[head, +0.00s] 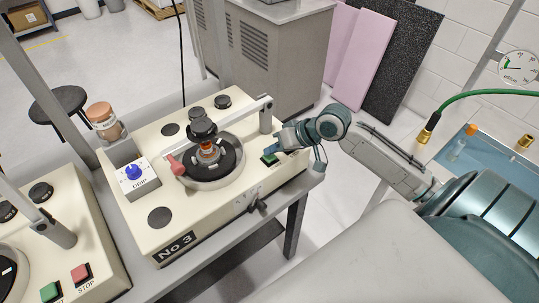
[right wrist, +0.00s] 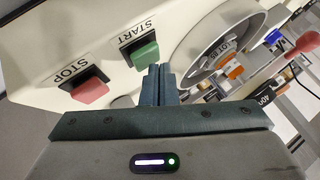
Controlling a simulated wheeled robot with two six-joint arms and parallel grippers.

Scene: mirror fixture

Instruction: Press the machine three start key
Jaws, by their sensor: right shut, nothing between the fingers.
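The machine marked No 3 (head: 215,205) is a cream bench unit with a round plate and spindle in its middle. Its green start key (head: 269,158) is at the right side of its top, and it also shows in the right wrist view (right wrist: 143,53) under the word START. The red stop key (right wrist: 90,91) is to its left there; in the head view I cannot make it out. My right gripper (head: 277,149) is shut and empty, with its fingertips (right wrist: 160,72) right by the start key's edge. I cannot tell whether they touch it. My left gripper is not in view.
A second machine (head: 95,255) with its own green and red keys stands at the left. A DRIP box (head: 137,180) with a blue knob and a brown-topped jar (head: 105,122) are at machine No 3's left end. A red-handled lever (head: 175,165) is by the plate.

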